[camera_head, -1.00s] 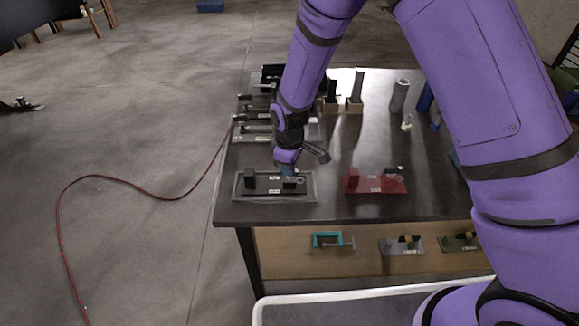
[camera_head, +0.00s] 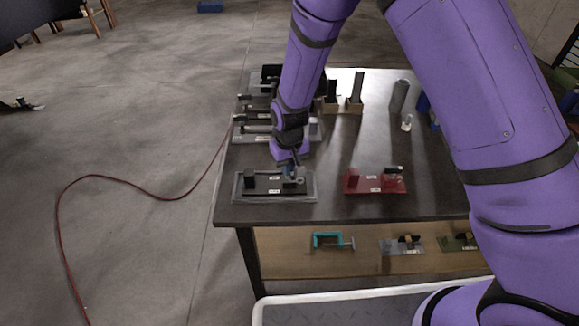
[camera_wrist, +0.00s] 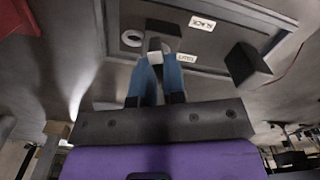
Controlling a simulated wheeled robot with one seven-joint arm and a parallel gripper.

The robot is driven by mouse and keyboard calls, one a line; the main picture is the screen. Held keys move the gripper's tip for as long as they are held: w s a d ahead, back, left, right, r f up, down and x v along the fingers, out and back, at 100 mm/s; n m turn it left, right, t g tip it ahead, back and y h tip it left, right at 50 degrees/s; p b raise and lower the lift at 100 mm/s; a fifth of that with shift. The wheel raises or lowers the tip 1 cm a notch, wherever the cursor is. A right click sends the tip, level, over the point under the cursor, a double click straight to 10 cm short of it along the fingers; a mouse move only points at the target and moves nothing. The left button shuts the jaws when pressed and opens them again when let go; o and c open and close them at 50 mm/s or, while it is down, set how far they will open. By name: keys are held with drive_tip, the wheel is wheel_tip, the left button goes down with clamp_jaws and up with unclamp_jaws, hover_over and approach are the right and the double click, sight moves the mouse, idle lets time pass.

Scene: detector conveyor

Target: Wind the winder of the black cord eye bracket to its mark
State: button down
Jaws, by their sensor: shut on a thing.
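The black cord eye bracket (camera_head: 262,189) lies in a shallow grey tray (camera_head: 236,198) at the table's front left corner. A black block (camera_head: 249,183) stands on its left part. In the wrist view I see the black plate (camera_wrist: 222,50) with white labels, the block (camera_wrist: 246,64) and a pale ring (camera_wrist: 131,38). My gripper (camera_wrist: 158,72) has blue fingers shut on the winder (camera_wrist: 155,50), a small pale and dark piece beside the ring. In the head view my gripper (camera_head: 293,172) is over the bracket's right part. The fingers partly hide the winder; I cannot make out its mark.
A red bracket (camera_head: 376,188) lies to the right with bare table between. More brackets stand along the left edge behind my arm. Upright posts in a wooden holder (camera_head: 342,107) and a grey cylinder (camera_head: 399,96) stand further back. A lower shelf (camera_head: 300,268) holds a teal clamp (camera_head: 327,240).

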drive_tip(key=shift+m, duration=0.3)
idle(0.4)
drive_tip(key=c, duration=1.2)
unclamp_jaws()
wheel_tip(320, 180, up, 11)
drive_tip(key=shift+f, duration=0.1)
